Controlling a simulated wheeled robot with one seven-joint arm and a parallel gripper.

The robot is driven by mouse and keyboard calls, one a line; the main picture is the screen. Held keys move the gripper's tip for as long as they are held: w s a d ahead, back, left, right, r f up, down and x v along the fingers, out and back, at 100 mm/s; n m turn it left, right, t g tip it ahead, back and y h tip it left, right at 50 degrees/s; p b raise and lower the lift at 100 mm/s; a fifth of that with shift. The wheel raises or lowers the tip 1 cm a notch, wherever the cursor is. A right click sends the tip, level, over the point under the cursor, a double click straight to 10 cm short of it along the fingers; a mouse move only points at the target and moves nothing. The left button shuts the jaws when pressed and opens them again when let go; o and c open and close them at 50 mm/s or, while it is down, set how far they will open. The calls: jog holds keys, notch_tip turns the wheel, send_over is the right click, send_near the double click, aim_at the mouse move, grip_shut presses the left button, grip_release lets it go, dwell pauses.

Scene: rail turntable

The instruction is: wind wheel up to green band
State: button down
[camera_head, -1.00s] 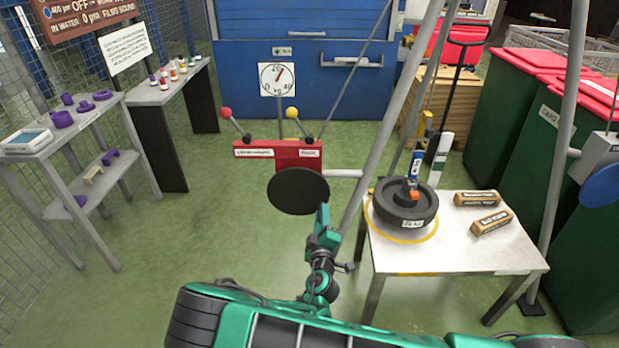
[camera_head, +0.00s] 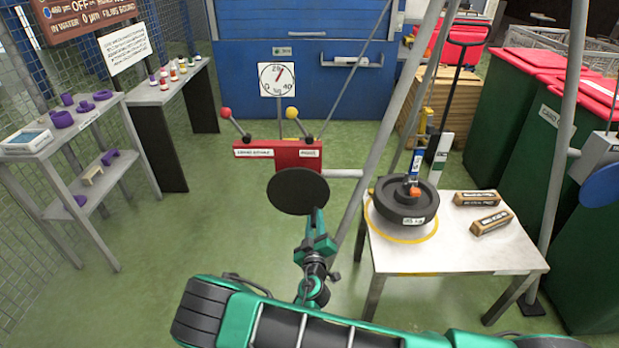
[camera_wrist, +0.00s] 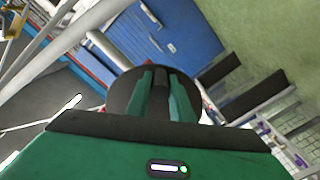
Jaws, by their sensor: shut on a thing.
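A dark thick wheel (camera_head: 388,207) with a white label sits over a yellow ring on the white table (camera_head: 470,258). An orange hook piece (camera_head: 415,191) and a blue tag are above its hub. A red winch box (camera_head: 283,154) carries a round black crank disc (camera_head: 297,191) on its front. My gripper (camera_head: 317,217) is at the disc's lower right edge. In the wrist view its green fingers (camera_wrist: 160,80) are shut around a dark handle in front of the black disc (camera_wrist: 125,92). I cannot clearly make out a green band; a white-topped post (camera_head: 441,150) stands behind the wheel.
A dial gauge (camera_head: 277,79) hangs behind the winch. Grey tripod legs (camera_head: 385,110) rise between winch and table. Two brown labelled blocks (camera_head: 490,220) lie on the table. Green bins (camera_head: 520,130) stand right; shelves (camera_head: 75,140) stand left. The green floor left of the winch is clear.

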jog(key=shift+a+f+m, duration=0.8)
jog(key=shift+a+m, duration=0.15)
jog(key=shift+m, duration=0.25)
jog(key=c, duration=1.4)
grip_release()
jog(key=shift+o, duration=0.2)
jog(key=shift+r, duration=0.1)
jog(key=shift+d, duration=0.1)
jog(key=s, duration=0.8)
jog(key=shift+r, duration=0.15)
